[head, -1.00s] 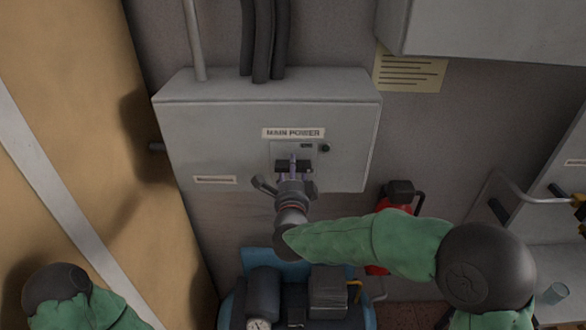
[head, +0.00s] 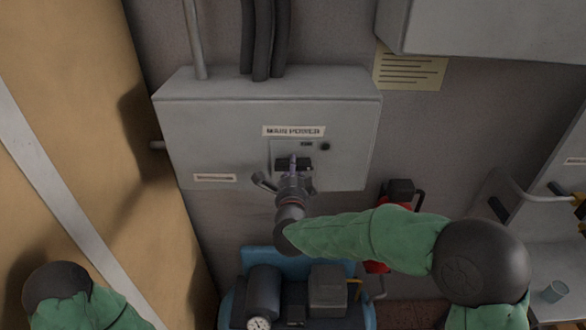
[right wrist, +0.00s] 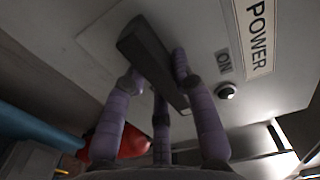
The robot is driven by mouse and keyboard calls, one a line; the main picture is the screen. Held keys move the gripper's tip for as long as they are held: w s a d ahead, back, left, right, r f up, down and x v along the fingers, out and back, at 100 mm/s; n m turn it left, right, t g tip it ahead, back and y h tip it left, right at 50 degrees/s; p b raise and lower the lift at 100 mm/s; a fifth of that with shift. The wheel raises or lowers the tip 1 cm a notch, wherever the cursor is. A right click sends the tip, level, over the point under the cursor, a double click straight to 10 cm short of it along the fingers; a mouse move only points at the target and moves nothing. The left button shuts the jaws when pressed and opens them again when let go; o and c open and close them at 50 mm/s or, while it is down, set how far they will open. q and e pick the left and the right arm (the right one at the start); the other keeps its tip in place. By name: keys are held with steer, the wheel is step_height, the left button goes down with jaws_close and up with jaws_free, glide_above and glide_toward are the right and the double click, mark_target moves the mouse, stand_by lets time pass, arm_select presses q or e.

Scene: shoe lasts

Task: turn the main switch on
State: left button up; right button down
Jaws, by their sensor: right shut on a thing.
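The main switch is a dark bar handle (right wrist: 152,60) on the front of the grey box labelled MAIN POWER (head: 200,130). In the head view, parts of the handle (head: 281,163) show on both sides of my right fingers. My right gripper (head: 294,165) is in front of the switch plate. In the right wrist view its purple fingers (right wrist: 157,75) are closed on the handle from both sides, and the handle is tilted in that picture. An ON mark (right wrist: 224,64) is beside it. My left gripper is out of view; only part of my left arm shows at bottom left.
A small dark round knob (head: 325,146) is on the box right of the switch. A blue compressor (head: 262,262) with a gauge stands below, and a red object (head: 378,266) is beside it. A tan panel (head: 85,110) is close on the left.

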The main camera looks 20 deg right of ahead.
steer(key=n, duration=0.3)
steer(key=shift+b, duration=0.3)
steer(key=n, duration=0.5)
steer(key=shift+d, duration=0.15)
steer(key=n+p, duration=0.2)
steer(key=n, duration=0.2)
steer(key=shift+r+n, duration=0.15)
steer(key=shift+n, duration=0.15)
steer(key=n+p, duration=0.1)
steer(key=n, duration=0.3)
steer(key=shift+n+p, duration=0.35)
steer(key=shift+n, duration=0.05)
steer(key=shift+s, duration=0.1)
steer(key=c, duration=1)
jaws_free()
steer(key=shift+s+r, duration=0.1)
steer(key=v, duration=1.1)
steer(key=shift+s, duration=0.35)
